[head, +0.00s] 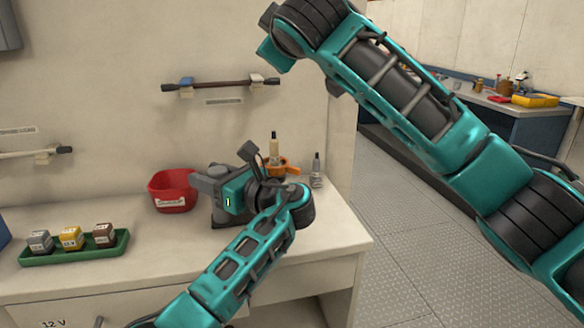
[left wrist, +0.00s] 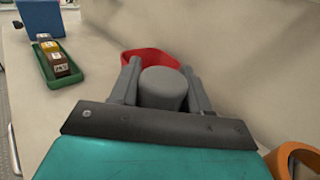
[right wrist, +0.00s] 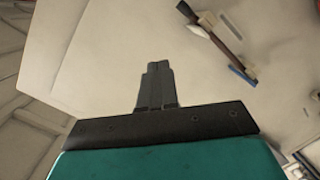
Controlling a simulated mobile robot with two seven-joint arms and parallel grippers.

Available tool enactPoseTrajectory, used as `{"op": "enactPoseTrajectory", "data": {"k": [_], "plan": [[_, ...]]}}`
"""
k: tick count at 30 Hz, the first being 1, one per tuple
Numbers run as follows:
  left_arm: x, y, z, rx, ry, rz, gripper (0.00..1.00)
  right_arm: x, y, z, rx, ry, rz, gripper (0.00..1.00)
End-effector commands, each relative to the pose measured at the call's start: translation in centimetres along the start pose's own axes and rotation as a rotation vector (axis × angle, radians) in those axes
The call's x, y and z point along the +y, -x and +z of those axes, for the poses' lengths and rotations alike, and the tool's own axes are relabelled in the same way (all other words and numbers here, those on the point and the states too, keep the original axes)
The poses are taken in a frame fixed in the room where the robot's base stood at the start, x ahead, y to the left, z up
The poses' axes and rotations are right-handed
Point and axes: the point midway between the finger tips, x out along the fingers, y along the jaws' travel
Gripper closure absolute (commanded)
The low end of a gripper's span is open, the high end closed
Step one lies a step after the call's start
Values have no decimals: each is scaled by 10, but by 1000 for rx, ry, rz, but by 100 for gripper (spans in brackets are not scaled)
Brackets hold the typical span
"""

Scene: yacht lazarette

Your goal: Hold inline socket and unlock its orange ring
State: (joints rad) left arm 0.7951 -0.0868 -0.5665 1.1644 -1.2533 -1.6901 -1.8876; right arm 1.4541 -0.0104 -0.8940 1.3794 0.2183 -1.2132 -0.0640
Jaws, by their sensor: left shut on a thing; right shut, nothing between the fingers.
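My left gripper (head: 208,182) is low over the counter, in front of the back wall. In the left wrist view its two grey fingers (left wrist: 162,100) are shut on a grey round-topped part (left wrist: 162,84), which looks like the inline socket. A dark grey body (head: 224,212) shows below the gripper in the head view; I cannot tell if it belongs to the socket. No orange ring shows on the held part. My right gripper (right wrist: 157,85) is shut and empty, high above the counter; its fingers are not clear in the head view.
A red bowl (head: 172,190) stands left of the left gripper. A green tray (head: 75,248) with small labelled blocks is further left. An orange loop-shaped thing (head: 290,169), also in the left wrist view (left wrist: 295,153), and small bottles (head: 317,172) stand right. The front counter is clear.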

Motion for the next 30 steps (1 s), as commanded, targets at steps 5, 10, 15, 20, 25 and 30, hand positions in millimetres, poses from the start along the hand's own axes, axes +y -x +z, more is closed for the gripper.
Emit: {"op": "enactPoseTrajectory", "data": {"k": [5, 10, 15, 20, 25, 30], "plan": [[0, 0, -1, 1, -1, -1, 97, -48, 26, 40, -226, -98, -221, 100], [0, 0, -1, 1, -1, -1, 97, -83, 58, 70, -410, -121, -394, 100], [0, 0, 0, 1, -1, -1, 97, -100, 83, 87, -520, -111, -492, 100], [0, 0, 0, 1, -1, 0, 97, -105, 91, 93, -557, -105, -523, 100], [0, 0, 0, 1, -1, 0, 97, -105, 92, 93, -559, -104, -524, 100], [0, 0, 0, 1, -1, 0, 97, -105, 90, 94, -559, -104, -523, 100]]}}
